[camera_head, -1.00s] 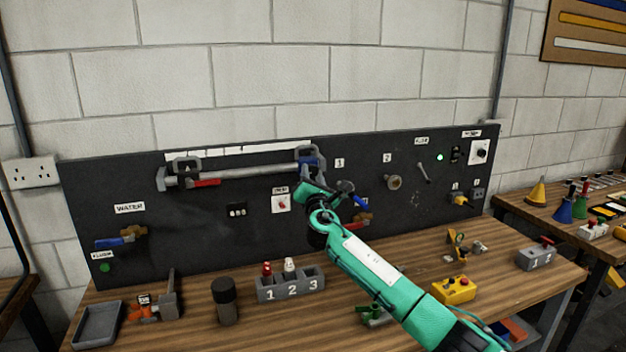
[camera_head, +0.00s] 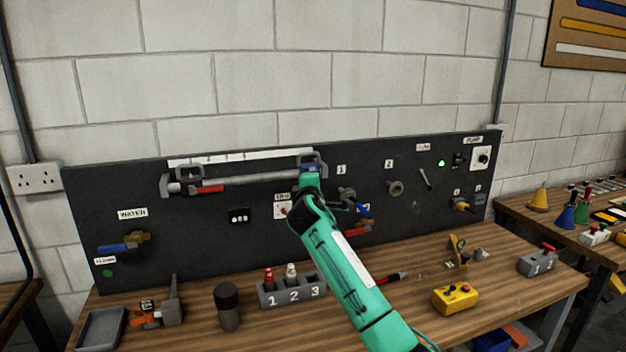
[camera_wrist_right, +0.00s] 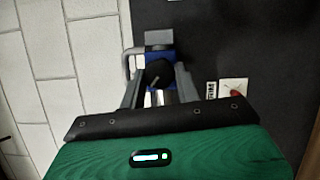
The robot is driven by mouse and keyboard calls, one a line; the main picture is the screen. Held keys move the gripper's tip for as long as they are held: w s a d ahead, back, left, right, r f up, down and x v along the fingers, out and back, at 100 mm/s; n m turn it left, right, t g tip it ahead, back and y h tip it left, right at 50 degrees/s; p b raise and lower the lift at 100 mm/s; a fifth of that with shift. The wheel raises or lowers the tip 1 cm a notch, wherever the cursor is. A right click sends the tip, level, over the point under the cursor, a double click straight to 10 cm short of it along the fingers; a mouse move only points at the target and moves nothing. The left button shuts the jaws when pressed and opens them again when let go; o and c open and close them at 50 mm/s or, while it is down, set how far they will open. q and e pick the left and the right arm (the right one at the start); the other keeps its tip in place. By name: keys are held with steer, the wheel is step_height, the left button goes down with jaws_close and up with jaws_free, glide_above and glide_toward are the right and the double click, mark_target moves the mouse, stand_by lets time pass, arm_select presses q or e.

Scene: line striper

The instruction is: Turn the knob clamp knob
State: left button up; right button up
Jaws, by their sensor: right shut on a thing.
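The clamp (camera_head: 250,181) is a long grey bar mounted across the dark panel, with a blue block (camera_head: 309,178) at its right end. In the right wrist view, a black knob (camera_wrist_right: 158,74) sits in front of the blue block (camera_wrist_right: 153,58). My right gripper (camera_wrist_right: 158,84) has its two grey fingers on either side of this knob and is shut on it. In the head view, my right gripper (camera_head: 310,190) is at the blue block, and my green arm hides the knob. My left gripper is not in view.
A blue-handled valve (camera_head: 360,205) is close right of my gripper, and a white plate with a red switch (camera_head: 283,207) is close left. Below on the bench stand a numbered grey block (camera_head: 291,291), a black cylinder (camera_head: 227,305) and a yellow button box (camera_head: 455,297).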

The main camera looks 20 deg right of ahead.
steer(key=m+g+p, duration=0.1)
steer(key=m, duration=0.1)
steer(key=m+g+y+p, duration=0.1)
steer(key=m+p, duration=0.1)
steer(key=m, duration=0.1)
steer(key=m+g+y+p, duration=0.1)
steer(key=m+p, duration=0.1)
steer(key=m, duration=0.1)
steer(key=shift+d+r, duration=0.1)
steer(key=shift+r, duration=0.15)
steer(key=shift+f+m+y, duration=0.1)
steer(key=shift+m+y, duration=0.2)
stand_by(0.3)
steer(key=o, duration=1)
steer(key=shift+c, duration=0.2)
steer(key=shift+s, duration=0.1)
steer(key=b+v, duration=0.3)
steer(key=v, duration=1)
steer(key=shift+s+b, duration=0.3)
steer(key=shift+b, duration=0.05)
